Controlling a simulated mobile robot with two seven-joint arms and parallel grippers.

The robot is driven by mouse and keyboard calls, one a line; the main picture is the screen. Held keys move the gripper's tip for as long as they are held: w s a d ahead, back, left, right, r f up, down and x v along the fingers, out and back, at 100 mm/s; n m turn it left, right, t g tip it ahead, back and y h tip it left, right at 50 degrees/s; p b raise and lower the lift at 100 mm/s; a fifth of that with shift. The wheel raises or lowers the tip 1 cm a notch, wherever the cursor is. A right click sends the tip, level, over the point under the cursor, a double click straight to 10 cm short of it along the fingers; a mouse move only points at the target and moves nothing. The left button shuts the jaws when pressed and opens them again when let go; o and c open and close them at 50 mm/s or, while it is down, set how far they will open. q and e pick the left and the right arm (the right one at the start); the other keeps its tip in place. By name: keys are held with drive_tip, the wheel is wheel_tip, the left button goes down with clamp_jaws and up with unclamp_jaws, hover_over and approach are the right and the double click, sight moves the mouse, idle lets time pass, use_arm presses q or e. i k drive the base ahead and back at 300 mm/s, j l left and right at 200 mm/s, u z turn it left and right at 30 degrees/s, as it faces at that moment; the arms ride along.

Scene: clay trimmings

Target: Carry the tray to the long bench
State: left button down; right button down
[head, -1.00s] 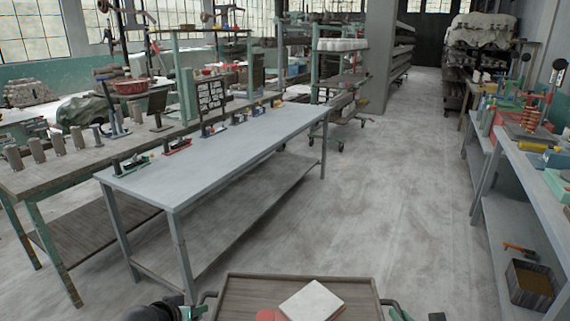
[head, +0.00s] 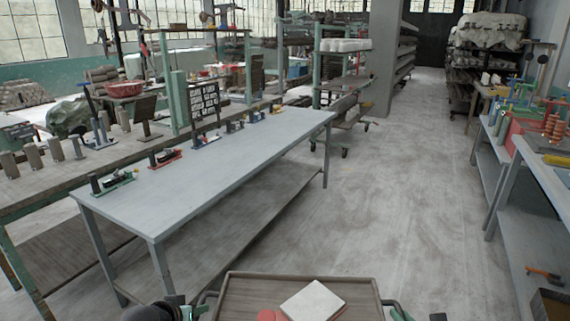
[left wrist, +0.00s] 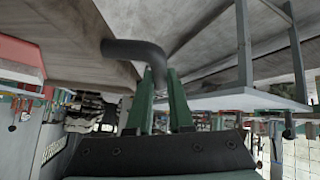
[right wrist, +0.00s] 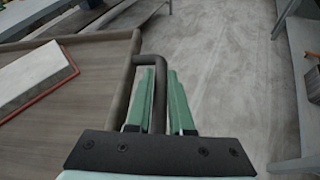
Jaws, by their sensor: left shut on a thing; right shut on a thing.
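The brown wooden tray (head: 250,289) is at the bottom of the head view, with a white slab (head: 313,301) and a red round thing (head: 270,315) on it. My left gripper (head: 198,307) is shut on the tray's left handle; the dark bent handle (left wrist: 135,50) shows between the fingers in the left wrist view. My right gripper (head: 396,312) is shut on the right handle (right wrist: 121,72), seen in the right wrist view. The tray looks about level, held in front of me. A long grey bench (head: 215,160) stands ahead to the left, apart from the tray.
Another bench (head: 545,180) with tools is at the right. The floor aisle (head: 400,190) between is clear.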

sight(201, 176)
drive_tip(key=i, duration=3.3)
drive_tip(key=i+u, duration=0.15)
drive_tip(key=i, duration=0.35)
drive_tip(key=u, duration=1.45)
